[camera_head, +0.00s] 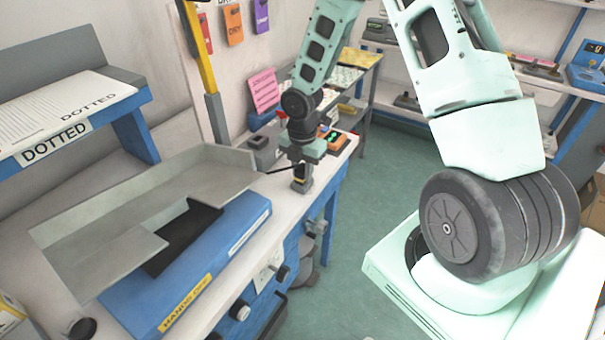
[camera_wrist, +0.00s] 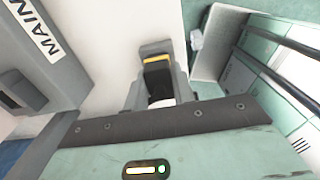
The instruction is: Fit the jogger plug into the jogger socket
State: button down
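My gripper (camera_head: 302,168) points down over the far end of the white workbench (camera_head: 262,238), near its right edge. In the wrist view my gripper (camera_wrist: 160,98) has its grey fingers close on both sides of a grey and black piece with a yellow stripe (camera_wrist: 157,72), which looks like the jogger plug. A grey block (camera_head: 300,186) shows under my gripper in the head view; I cannot tell whether it is part of the plug or the socket. A thin dark line like a cable runs left from there. I cannot make out the jogger socket clearly.
A grey box labelled "MAIN" (camera_wrist: 38,40) is left of my gripper in the wrist view. A small dark box (camera_head: 263,148) and an orange device with green lights (camera_head: 334,140) stand nearby.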

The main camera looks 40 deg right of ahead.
aim_at(302, 164)
jog(key=shift+r+p, duration=1.55)
jog(key=shift+p, duration=0.2)
notch_tip(302, 164, up, 4)
jog(key=p, duration=0.4)
jog(key=shift+a, duration=0.1)
